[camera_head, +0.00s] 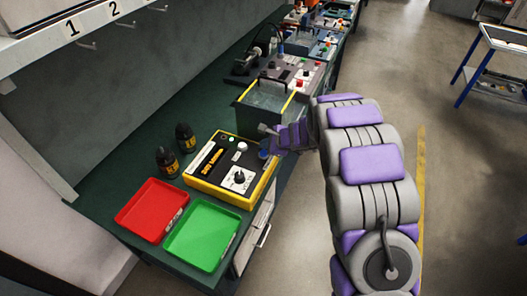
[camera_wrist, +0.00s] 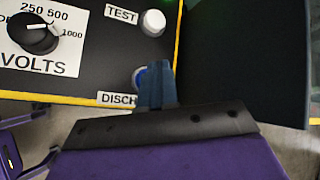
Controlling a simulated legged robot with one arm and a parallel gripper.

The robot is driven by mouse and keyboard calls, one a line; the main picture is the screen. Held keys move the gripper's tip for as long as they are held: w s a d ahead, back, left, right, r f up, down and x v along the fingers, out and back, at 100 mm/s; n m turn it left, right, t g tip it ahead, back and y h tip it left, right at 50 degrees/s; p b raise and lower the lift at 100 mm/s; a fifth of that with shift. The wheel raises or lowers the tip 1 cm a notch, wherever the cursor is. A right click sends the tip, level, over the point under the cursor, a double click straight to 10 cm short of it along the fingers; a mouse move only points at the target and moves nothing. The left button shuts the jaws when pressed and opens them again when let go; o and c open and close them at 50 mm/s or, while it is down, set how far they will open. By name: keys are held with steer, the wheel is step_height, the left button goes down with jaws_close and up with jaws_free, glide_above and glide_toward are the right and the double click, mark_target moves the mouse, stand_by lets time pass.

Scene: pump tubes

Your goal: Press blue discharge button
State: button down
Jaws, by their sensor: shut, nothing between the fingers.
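The yellow-edged black tester panel (camera_head: 208,182) sits on the green bench. In the wrist view its blue discharge button (camera_wrist: 138,77) shows beside the label reading "DISCH" (camera_wrist: 117,99), whose rest is hidden. My gripper (camera_wrist: 155,68) is shut and empty, with its fingertips in front of the button and covering its right part. I cannot tell whether they touch it. In the head view my gripper (camera_head: 270,146) is at the panel's right corner, beside the small blue button (camera_head: 263,154).
A white TEST button (camera_wrist: 153,22) and a VOLTS dial (camera_wrist: 35,35) are near the discharge button. A clear-walled tank (camera_head: 262,103) stands close behind my gripper. Red (camera_head: 152,209) and green (camera_head: 202,234) trays and two dark bottles (camera_head: 167,161) are to the left.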

mark_target(265, 154)
steer(key=shift+r+p, duration=1.45)
steer(key=shift+r, duration=0.65)
steer(key=shift+r, duration=0.15)
steer(key=s+d+r+n+g, duration=0.1)
steer(key=s+r+n+g, duration=0.1)
steer(key=s+r+n, duration=0.6)
steer(key=s+d+r+n+g, duration=0.15)
steer(key=s+r, duration=0.35)
steer(key=s, duration=0.7)
steer(key=s+d+r+n+g+h, duration=0.1)
steer(key=s+d+n+h, duration=0.1)
steer(key=s+d, duration=0.3)
steer(key=s+d+n+g+h, duration=0.1)
steer(key=s+d, duration=0.4)
steer(key=s, duration=0.9)
steer(key=s+d+r+n+g+h, duration=0.1)
steer(key=s+d+n+h, duration=0.3)
steer(key=s, duration=0.6)
steer(key=shift+d+r+g, duration=0.35)
steer(key=shift+d+g, duration=0.1)
steer(key=shift+d, duration=0.6)
steer(key=c, duration=1.8)
jaws_free()
steer(key=shift+c, duration=0.2)
